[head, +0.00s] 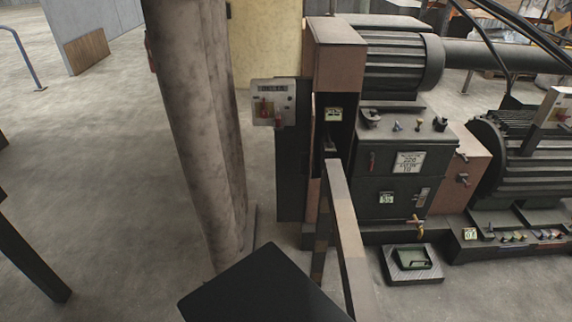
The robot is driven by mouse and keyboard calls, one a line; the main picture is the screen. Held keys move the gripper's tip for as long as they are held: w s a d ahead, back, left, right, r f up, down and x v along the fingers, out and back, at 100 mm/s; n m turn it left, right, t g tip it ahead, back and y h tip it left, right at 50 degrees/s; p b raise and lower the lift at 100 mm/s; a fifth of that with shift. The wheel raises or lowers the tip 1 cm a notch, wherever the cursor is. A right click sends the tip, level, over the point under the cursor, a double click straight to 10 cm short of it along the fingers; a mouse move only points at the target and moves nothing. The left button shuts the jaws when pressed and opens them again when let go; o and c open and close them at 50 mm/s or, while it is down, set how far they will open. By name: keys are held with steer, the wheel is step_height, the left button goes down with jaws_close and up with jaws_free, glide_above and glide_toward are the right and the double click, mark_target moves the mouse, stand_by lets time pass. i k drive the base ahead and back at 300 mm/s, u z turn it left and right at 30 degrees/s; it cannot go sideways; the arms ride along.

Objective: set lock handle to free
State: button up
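A dark green machine cabinet (405,165) stands right of centre with white plates and several small levers on it. A red handle (372,162) sits on the left of its front face. A dark lever (462,180) sits on the brown block to its right. A grey switch panel (275,100) with red parts hangs left of the machine. I cannot tell which of these is the lock handle, nor read any handle's setting. My gripper is not in view.
A thick mottled pillar (205,130) stands left of the machine. A brown post and rail (345,245) stand in front of it. A small tray (411,258) lies on the floor below a brass tap (416,222). Open concrete floor (80,170) lies to the left.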

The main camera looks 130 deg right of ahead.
mark_target(372, 161)
steer(key=z, duration=0.9)
steer(key=i, duration=0.15)
steer(key=z, duration=4)
steer(key=i, duration=1)
steer(key=u, duration=0.2)
steer(key=k, duration=0.4)
steer(key=z, duration=0.8)
steer(key=i, duration=0.8)
steer(key=z, duration=0.1)
